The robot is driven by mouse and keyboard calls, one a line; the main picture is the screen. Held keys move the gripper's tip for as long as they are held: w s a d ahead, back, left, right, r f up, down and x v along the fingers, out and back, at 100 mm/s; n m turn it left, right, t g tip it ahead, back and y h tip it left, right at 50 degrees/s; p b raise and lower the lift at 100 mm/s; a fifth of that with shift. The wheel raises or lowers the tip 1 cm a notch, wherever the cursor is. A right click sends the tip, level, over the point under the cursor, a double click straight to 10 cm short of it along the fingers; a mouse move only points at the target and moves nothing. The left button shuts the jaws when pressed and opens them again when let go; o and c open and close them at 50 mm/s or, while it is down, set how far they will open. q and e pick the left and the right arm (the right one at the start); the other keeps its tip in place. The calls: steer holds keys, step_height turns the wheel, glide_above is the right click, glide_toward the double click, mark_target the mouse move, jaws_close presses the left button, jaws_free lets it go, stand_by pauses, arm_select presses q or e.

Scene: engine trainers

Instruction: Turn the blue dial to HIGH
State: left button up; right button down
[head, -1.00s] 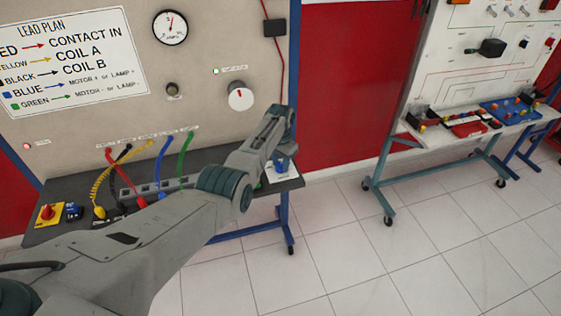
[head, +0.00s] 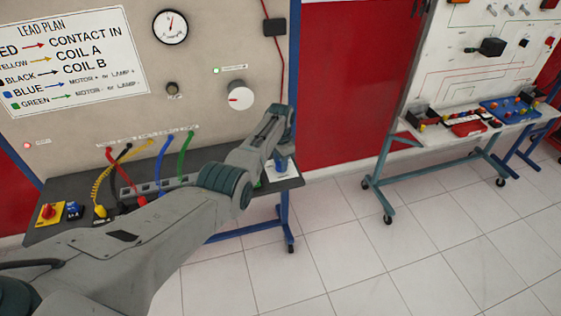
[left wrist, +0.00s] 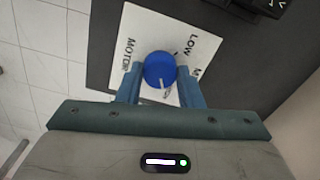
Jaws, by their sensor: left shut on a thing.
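The blue dial (left wrist: 160,68) sits on a white plate (left wrist: 150,22) in the left wrist view. The words MOTOR and LOW show on the plate, and a third word is partly hidden. A pale pointer mark on the dial faces down, toward my wrist. My left gripper (left wrist: 160,72) is shut on the blue dial, with one blue finger on each side. In the head view the dial (head: 281,164) shows at the right end of the dark bench, under my left arm. My right gripper is not in view.
The bench (head: 60,233) stands before a beige panel with a white knob (head: 239,96), a gauge (head: 170,27) and several colored cables. A red emergency knob (head: 48,211) is at its left end. Another trainer (head: 480,120) stands at right. Tiled floor between is clear.

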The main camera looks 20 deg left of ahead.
arm_select(q)
steer(key=o, duration=1)
steer(key=shift+r, duration=0.65)
step_height(320, 180, up, 10)
steer(key=shift+f+b, duration=0.2)
steer(key=shift+b, duration=0.8)
steer(key=shift+f, duration=0.1)
